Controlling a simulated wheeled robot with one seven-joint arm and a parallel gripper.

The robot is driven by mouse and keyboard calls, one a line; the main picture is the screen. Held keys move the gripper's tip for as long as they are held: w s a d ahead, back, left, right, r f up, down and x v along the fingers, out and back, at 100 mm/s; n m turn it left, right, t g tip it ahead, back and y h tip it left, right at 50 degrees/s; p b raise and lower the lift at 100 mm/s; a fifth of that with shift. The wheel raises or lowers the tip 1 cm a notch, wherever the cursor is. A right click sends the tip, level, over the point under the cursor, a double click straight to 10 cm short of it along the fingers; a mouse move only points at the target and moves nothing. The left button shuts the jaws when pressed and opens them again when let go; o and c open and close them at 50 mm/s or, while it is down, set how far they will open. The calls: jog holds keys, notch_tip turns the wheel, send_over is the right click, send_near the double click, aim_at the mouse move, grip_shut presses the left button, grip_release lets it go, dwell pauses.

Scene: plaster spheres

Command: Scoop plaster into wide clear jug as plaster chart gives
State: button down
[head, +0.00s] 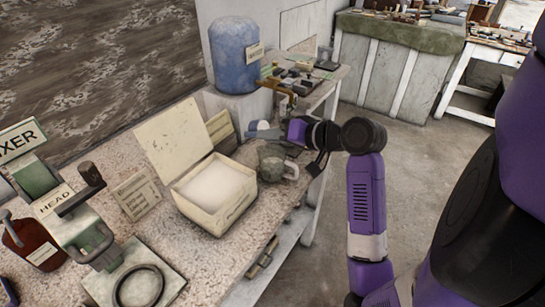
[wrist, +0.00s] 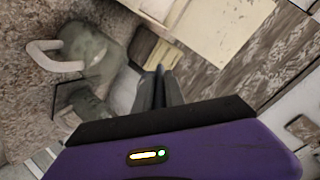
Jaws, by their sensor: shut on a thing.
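My gripper (head: 258,134) is shut on a pale grey-blue scoop (head: 260,126), above the bench behind the jugs. In the wrist view the fingers (wrist: 159,88) are close together, with the pale scoop (wrist: 124,92) beside them; the grip itself is partly hidden. A greenish clear jug (head: 271,163) with a pale handle stands right of the plaster box; it also shows in the wrist view (wrist: 93,52). A second jug (wrist: 85,103) is partly hidden. The open plaster box (head: 213,218) holds white powder (head: 215,187). A card with small writing (head: 136,195), possibly the chart, stands left of it.
A mixer (head: 65,215) and a dark red bottle (head: 33,245) stand at the left. The box's raised lid (head: 172,138) leans back. A blue barrel (head: 236,55) stands behind the gripper. The bench front (head: 215,262) has some clear space.

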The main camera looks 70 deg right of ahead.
jog(key=shift+s+f+t+b, duration=0.15)
jog(key=shift+t+b, duration=0.15)
jog(key=shift+b, duration=0.3)
jog(key=shift+a+f+b, duration=0.1)
jog(key=shift+f+b, duration=0.1)
jog(key=shift+b, duration=0.45)
jog(key=shift+s+f+t+h+b, duration=0.25)
jog(key=shift+t+b, duration=0.55)
jog(key=shift+b, duration=0.8)
jog(key=shift+r, duration=0.2)
jog(key=shift+r+p, duration=0.4)
jog(key=shift+p, duration=0.6)
jog(key=r+g+p, duration=0.1)
jog(key=p, duration=0.4)
jog(key=w+g+p, duration=0.1)
jog(key=g+p, duration=0.1)
jog(key=p, duration=0.3)
jog(key=shift+w+r+g, duration=0.15)
jog(key=shift+r+g, duration=0.15)
jog(key=shift+r, duration=0.05)
jog(key=shift+w+d+r+g+y+p, duration=0.25)
jog(key=shift+y+p, duration=0.2)
jog(key=shift+p, duration=0.65)
jog(key=shift+s+f, duration=0.1)
jog(key=shift+f, duration=0.1)
jog(key=shift+g, duration=0.25)
